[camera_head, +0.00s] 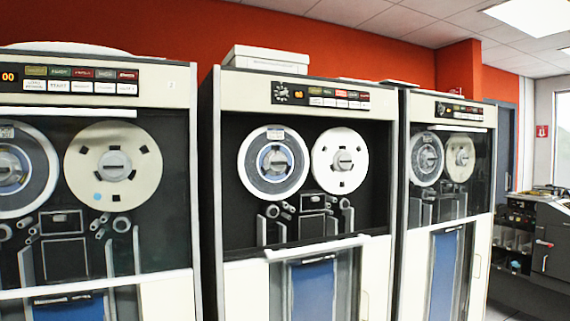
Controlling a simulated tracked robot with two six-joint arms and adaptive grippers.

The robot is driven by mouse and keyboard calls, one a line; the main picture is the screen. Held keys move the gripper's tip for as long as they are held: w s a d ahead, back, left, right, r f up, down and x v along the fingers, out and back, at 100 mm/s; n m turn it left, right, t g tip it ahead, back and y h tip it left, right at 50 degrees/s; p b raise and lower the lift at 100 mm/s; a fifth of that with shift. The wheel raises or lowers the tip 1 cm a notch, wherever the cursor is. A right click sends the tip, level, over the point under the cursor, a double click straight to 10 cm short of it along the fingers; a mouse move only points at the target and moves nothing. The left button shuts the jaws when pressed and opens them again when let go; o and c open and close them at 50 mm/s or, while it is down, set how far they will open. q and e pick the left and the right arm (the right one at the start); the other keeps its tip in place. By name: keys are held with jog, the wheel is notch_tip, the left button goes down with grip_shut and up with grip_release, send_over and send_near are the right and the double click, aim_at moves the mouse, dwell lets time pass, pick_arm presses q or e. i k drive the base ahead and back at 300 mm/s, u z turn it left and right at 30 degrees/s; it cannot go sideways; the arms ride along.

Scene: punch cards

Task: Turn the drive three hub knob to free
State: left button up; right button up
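Three tape drives stand side by side, and I cannot tell from the markings which is drive three. The middle drive (207,200) has a left reel with a blue-ringed hub knob (275,160) and a pale right reel with a grey hub knob (343,160). The right drive (402,190) has two smaller-looking reels with hub knobs (427,158) (462,157). The left drive (193,200) is cut off by the frame; its right reel has a hub knob (114,165). The knobs' lock or free settings are too small to read. Neither gripper is in view.
The middle drive's white window bar (317,248) sits low, below the reels, and its reel bay looks uncovered. The bars on the left drive (65,112) and right drive (460,128) sit high. A dark machine (550,240) stands at far right.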

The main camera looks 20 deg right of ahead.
aim_at(277, 162)
jog(key=u, duration=0.1)
jog(key=i, duration=1)
jog(key=z, duration=0.1)
